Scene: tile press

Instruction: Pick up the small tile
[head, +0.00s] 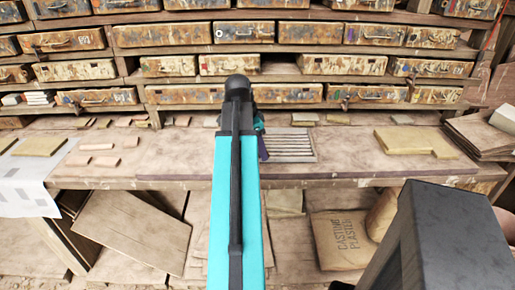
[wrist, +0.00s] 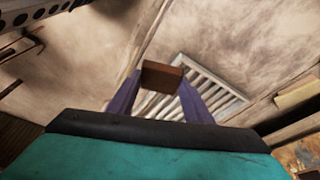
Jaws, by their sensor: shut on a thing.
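My gripper (wrist: 160,84) shows in the wrist view with two purple fingers shut on a small brown tile (wrist: 163,77). The tile sits across the fingertips, in front of a pale slatted rack (wrist: 222,92); I cannot tell whether it touches anything below. In the head view my teal and black arm hides most of the gripper; only a bit of a purple finger (head: 262,148) shows at the left edge of the slatted rack (head: 292,146). The held tile is hidden there.
The wooden workbench (head: 340,165) holds several small pinkish tiles (head: 105,161) at left and larger yellowish slabs (head: 400,140) at right. White sheets (head: 25,185) hang over its left edge. Shelves of worn drawers (head: 165,36) stand behind. Bench space right of the rack is clear.

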